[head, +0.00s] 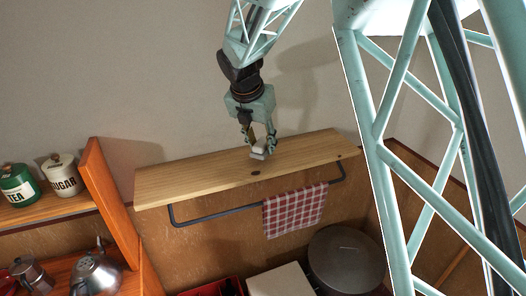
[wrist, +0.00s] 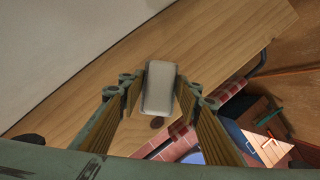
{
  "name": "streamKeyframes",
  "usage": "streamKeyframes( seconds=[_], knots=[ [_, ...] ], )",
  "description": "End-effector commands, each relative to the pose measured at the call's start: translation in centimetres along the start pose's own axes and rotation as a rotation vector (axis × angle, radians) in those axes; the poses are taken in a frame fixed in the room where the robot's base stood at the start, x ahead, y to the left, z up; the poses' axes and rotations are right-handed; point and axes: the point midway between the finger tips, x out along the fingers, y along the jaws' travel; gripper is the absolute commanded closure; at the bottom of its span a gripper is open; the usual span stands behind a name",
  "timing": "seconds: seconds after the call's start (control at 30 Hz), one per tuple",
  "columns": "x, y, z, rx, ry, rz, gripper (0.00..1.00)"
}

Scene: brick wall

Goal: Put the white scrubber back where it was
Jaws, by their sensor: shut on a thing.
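The white scrubber (wrist: 159,88) is a small pale block between my gripper's two wooden-faced fingers in the wrist view. My gripper (head: 259,147) is shut on the scrubber, which also shows in the head view (head: 259,153). It is over the middle of a light wooden wall shelf (head: 190,178). The shelf also shows in the wrist view (wrist: 220,45). I cannot tell whether the scrubber touches the shelf or hangs just above it.
A red checked towel (head: 295,210) hangs on a dark rail under the shelf. At left, a tea canister (head: 17,186) and a sugar canister (head: 63,177) stand on another shelf, above a kettle (head: 95,272). A round dark lid (head: 346,262) is below right. The shelf's top looks otherwise bare.

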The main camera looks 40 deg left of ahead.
Motion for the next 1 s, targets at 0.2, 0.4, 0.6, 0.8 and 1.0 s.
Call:
streamKeyframes(
  seconds=[0.2,0.4,0.6,0.8,1.0],
  knots=[
    [0.0,0.0,0.0,0.000,0.000,0.000,0.79],
    [0.1,0.3,0.2,0.000,0.000,0.000,0.79],
    [1.1,0.8,0.0,-0.004,0.000,0.002,0.79],
    [2.3,1.2,-0.8,-0.008,0.000,0.004,0.79],
    [3.1,1.5,-1.4,-0.012,0.000,0.005,0.79]
  ],
)
